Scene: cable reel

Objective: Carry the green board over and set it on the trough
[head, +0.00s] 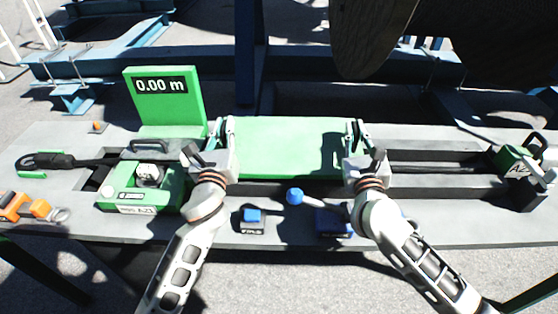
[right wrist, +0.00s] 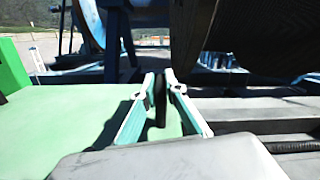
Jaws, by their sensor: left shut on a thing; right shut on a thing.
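The flat green board (head: 285,150) spans between my two grippers, over the middle of the long grey trough (head: 440,180). Whether it rests on the trough or hangs just above, I cannot tell. My left gripper (head: 228,130) is shut at the board's left end. My right gripper (head: 356,132) is shut at its right end. In the right wrist view, the fingers of my right gripper (right wrist: 160,105) close on a dark upright grip at the edge of the green board (right wrist: 70,125). My left gripper's hold is partly hidden by the hand.
A green counter (head: 150,190) and its upright "0.00 m" display (head: 163,95) stand left of the board. A blue-knobbed lever (head: 295,196) and blue box (head: 252,219) sit in front. A green device (head: 515,158) is far right; a large dark reel (head: 370,35) hangs behind.

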